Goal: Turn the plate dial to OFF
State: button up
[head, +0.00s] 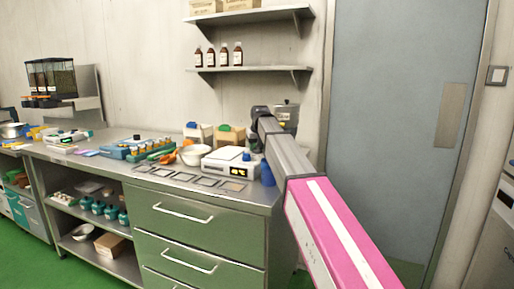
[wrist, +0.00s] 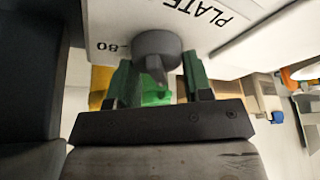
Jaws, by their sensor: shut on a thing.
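In the wrist view, a grey round dial (wrist: 157,45) with a raised grip bar sits on a white panel (wrist: 105,22). The panel carries the printed word PLATE and, at the dial's left, the number 80. My gripper (wrist: 157,64) has dark green fingers, one on each side of the dial, and it is shut on the dial. The dial's pointer mark and the OFF label are not visible. In the head view my arm reaches toward the back right end of the bench; the dial and fingers are hidden there.
The steel bench (head: 120,165) holds a white scale (head: 229,163), a white bowl (head: 194,154) and several flat grey squares left of my arm. A dark-topped metal vessel (head: 287,112) stands behind the arm's end. Bottles (head: 223,54) stand on a wall shelf above. A grey door (head: 400,100) is at right.

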jog(key=shift+n+y, duration=0.4)
jog(key=shift+n, duration=0.5)
jog(key=o, duration=0.9)
jog(key=shift+r, duration=0.1)
jog(key=v, duration=1)
jog(key=shift+r, duration=0.3)
jog(key=shift+s, duration=0.1)
